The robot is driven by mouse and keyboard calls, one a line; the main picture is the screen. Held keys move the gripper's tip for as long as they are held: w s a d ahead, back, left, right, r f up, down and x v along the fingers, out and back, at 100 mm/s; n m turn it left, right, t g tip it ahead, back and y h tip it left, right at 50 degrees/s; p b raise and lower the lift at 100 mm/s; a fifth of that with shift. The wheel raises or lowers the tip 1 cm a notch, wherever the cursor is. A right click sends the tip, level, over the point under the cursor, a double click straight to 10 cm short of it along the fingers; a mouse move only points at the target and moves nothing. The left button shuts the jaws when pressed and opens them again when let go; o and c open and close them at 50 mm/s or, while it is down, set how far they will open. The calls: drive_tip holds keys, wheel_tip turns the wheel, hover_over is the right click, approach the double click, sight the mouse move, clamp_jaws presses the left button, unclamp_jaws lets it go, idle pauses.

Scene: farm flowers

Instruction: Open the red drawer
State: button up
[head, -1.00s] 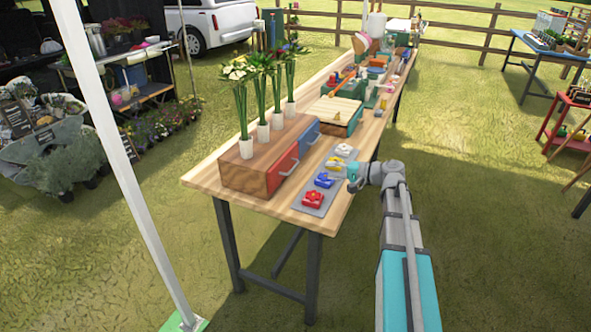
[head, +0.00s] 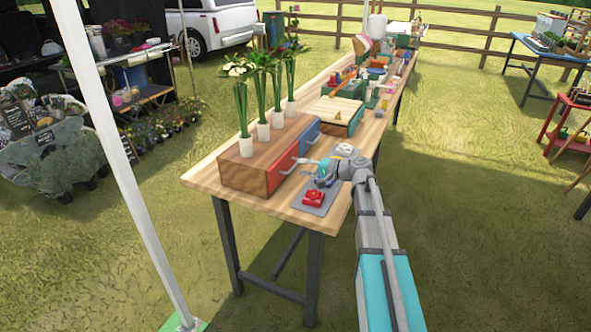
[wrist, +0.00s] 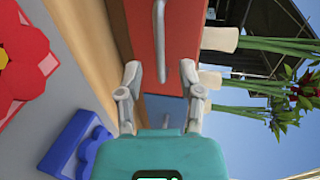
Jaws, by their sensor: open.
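The red drawer (head: 280,174) is the near front of a wooden cabinet (head: 240,178) on the table, and it looks shut. Its grey handle (wrist: 161,30) runs down the picture in the wrist view, with its lower end between my fingertips. My gripper (wrist: 160,70) is open and points at the drawer front. In the head view my gripper (head: 305,169) is just in front of the drawer front, over the table's right side. I cannot tell whether the fingers touch the handle.
The blue drawer (head: 307,142) is beside the red one. White vases with green-stemmed flowers stand on the cabinet. A red flower button (head: 313,198) lies on a grey plate below my gripper; a blue one (wrist: 78,145) is partly hidden. A white-and-yellow one (head: 344,150) lies farther back.

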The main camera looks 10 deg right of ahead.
sight(294, 167)
drive_tip(key=shift+b+x, duration=0.3)
drive_tip(key=shift+x, duration=1.7)
clamp_jaws()
